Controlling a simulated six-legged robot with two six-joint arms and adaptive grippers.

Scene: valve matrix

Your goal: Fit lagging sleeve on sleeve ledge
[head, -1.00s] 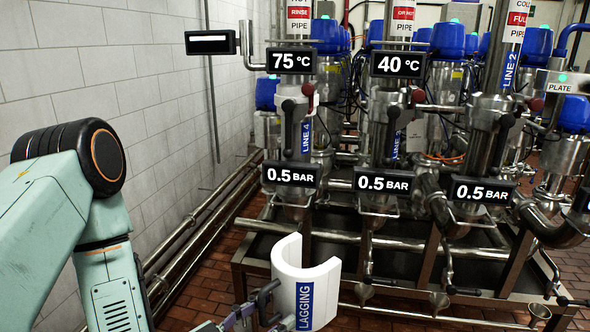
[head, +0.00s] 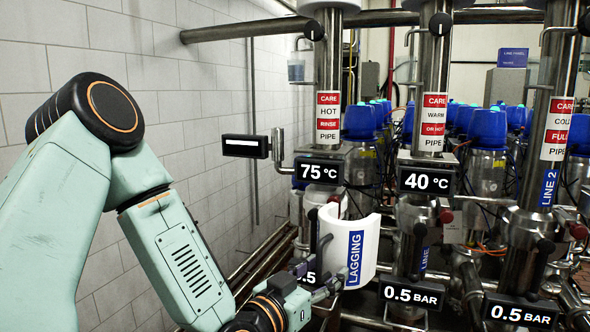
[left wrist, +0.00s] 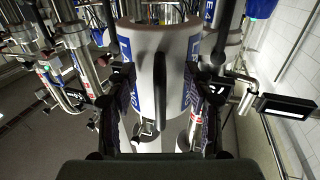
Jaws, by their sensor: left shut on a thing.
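The lagging sleeve is a white half-round shell with a blue LAGGING label (head: 356,258); its white wall (head: 371,240) shows at lower centre in the head view. My left gripper (head: 326,278) is shut on it from the lower left and holds it upright in front of the 75 °C pipe. I cannot make out the sleeve ledge. My right gripper is not in view.
The 75 °C display (head: 319,171) is just above the sleeve, and the 40 °C display (head: 427,180) is to its right. A 0.5 BAR display (head: 411,295) is below right. A small black display (head: 245,146) sticks out at left. A tiled wall (head: 40,60) bounds the left side.

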